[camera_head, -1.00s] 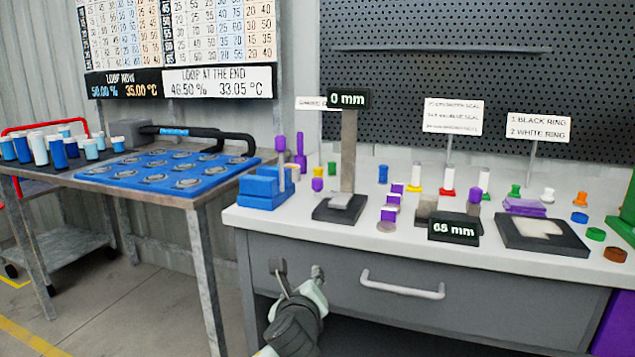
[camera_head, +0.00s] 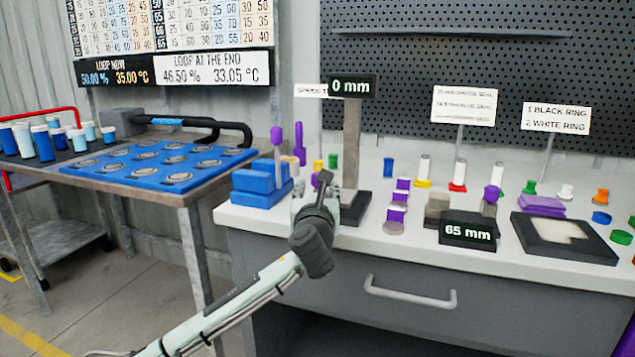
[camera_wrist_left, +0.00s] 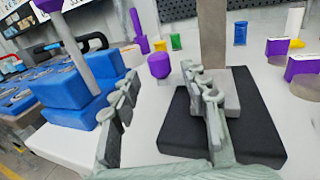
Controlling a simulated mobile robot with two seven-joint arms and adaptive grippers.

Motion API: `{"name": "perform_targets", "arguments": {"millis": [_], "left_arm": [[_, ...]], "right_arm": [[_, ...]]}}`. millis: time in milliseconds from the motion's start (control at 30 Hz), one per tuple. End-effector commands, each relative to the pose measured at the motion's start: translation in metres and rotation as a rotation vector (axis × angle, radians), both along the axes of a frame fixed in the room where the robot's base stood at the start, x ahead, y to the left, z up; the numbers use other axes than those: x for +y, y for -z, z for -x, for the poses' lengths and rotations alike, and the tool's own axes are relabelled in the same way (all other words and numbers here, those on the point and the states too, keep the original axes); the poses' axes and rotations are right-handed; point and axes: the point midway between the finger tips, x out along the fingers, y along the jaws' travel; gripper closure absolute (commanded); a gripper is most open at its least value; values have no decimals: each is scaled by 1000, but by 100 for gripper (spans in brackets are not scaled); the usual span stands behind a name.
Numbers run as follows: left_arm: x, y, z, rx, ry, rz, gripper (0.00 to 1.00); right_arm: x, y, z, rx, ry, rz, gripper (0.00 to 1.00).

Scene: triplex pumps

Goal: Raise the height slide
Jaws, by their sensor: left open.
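The height gauge stands on the white bench, with an upright grey post (camera_head: 352,143), a "0 mm" display (camera_head: 352,86) and a dark base (camera_head: 356,208). In the left wrist view the grey slide block (camera_wrist_left: 232,98) sits low at the foot of the post, over the dark base (camera_wrist_left: 255,135). My left gripper (camera_head: 318,190) is open and empty, just in front and left of the gauge. In the wrist view its right finger overlaps the block and its left finger is near a blue block, so the gripper (camera_wrist_left: 163,98) is left of the slide. I cannot tell whether anything touches.
Blue blocks (camera_head: 262,185) with a purple-topped rod stand left of the gauge. A small purple-topped piece (camera_wrist_left: 160,65) is behind, between the fingers. A "65 mm" display (camera_head: 467,231) and a dark tray (camera_head: 540,245) are to the right. A drawer handle (camera_head: 410,293) sticks out below.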

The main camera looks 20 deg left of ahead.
Motion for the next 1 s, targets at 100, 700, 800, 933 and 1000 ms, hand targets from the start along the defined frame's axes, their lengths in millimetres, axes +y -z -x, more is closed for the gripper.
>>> {"name": "perform_targets", "arguments": {"millis": [100, 700, 800, 933, 1000], "left_arm": [[6, 0, -21, 0, -1, 1, 55], [13, 0, -45, -1, 1, 2, 60], [13, 0, -45, 0, 1, 1, 72], [13, 0, -45, 0, 0, 1, 88], [13, 0, -45, 0, 0, 1, 97]], "right_arm": [[0, -1, 0, -1, 0, 0, 55], [0, -8, -10, -22, 1, 1, 55], [0, -8, -11, -22, 1, 1, 55], [0, -8, -10, -21, 1, 1, 55], [0, -7, -10, -20, 1, 1, 55]]}}
